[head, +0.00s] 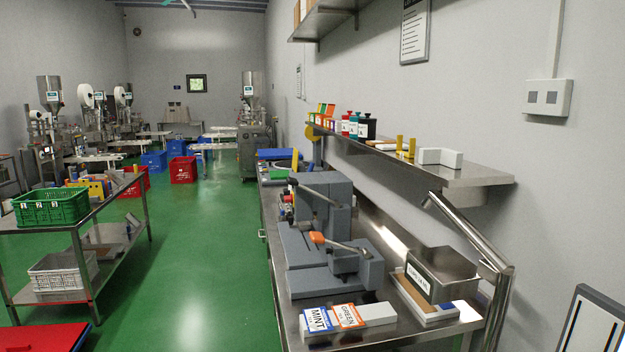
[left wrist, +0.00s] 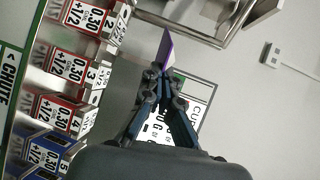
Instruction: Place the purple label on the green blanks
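In the left wrist view my left gripper (left wrist: 166,75) has its fingers closed together on a thin purple label (left wrist: 167,47), which sticks up past the fingertips, seen nearly edge-on. The label's pale side shows just at the tips. My left gripper does not show in the head view, and my right gripper shows in neither view. I cannot pick out the green blanks with certainty in either view.
A steel bench (head: 390,339) holds a grey lever press (head: 330,265), MINT (head: 317,320) and GREEN (head: 348,316) cards, and a steel bin (head: 441,273). A wall shelf (head: 470,177) hangs above. Numbered boxes (left wrist: 68,115) stand in the left wrist view. Green floor (head: 190,270) is open left.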

